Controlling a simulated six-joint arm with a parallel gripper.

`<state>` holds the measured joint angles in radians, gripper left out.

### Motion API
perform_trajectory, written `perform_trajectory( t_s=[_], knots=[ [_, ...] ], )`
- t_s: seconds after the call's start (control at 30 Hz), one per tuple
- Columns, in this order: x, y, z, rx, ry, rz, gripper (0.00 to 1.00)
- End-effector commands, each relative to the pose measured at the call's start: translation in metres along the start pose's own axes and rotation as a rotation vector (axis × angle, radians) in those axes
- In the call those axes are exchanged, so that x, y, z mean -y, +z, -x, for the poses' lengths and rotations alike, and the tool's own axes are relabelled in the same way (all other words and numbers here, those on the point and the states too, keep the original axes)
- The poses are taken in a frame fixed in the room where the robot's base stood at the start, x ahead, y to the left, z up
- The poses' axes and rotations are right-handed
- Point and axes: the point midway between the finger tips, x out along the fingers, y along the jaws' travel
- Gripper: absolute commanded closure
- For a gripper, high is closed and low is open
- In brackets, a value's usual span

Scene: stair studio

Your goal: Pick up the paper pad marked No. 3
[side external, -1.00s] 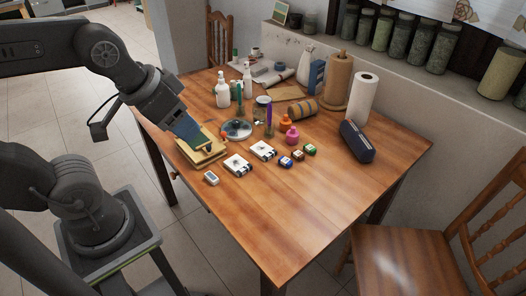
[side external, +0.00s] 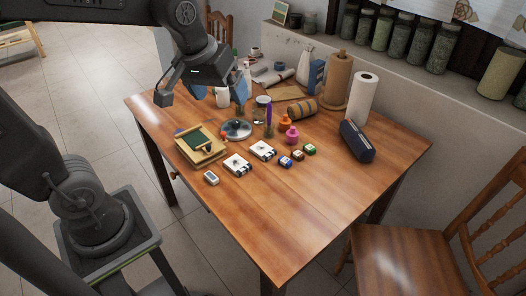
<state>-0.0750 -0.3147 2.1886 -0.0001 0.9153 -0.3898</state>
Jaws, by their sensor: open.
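Two small white pad-like items with dark marks lie flat on the wooden table (side external: 330,205): a left one (side external: 237,165) and a right one (side external: 262,150). The markings are too small to read, so I cannot tell which, if any, is the pad marked No. 3.
A wooden tray with a green panel (side external: 202,142) stands at the left edge. A round metal dish (side external: 236,130), pink bottle (side external: 292,136), small ink-like boxes (side external: 298,155), a dark blue case (side external: 357,142) and paper rolls (side external: 361,97) stand around. The table's front right is clear.

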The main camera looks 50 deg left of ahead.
Motion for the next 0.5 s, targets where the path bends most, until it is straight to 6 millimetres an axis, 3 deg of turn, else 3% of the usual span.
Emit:
perform_trajectory(
  t_s=[0.2,0.37,0.5],
  knots=[
    [-0.005,-0.072,-0.058,0.089,-0.073,0.347,0.08],
    [0.001,-0.114,-0.116,0.139,-0.137,0.603,0.08],
    [0.013,-0.141,-0.175,0.174,-0.200,0.822,0.08]
  ],
)
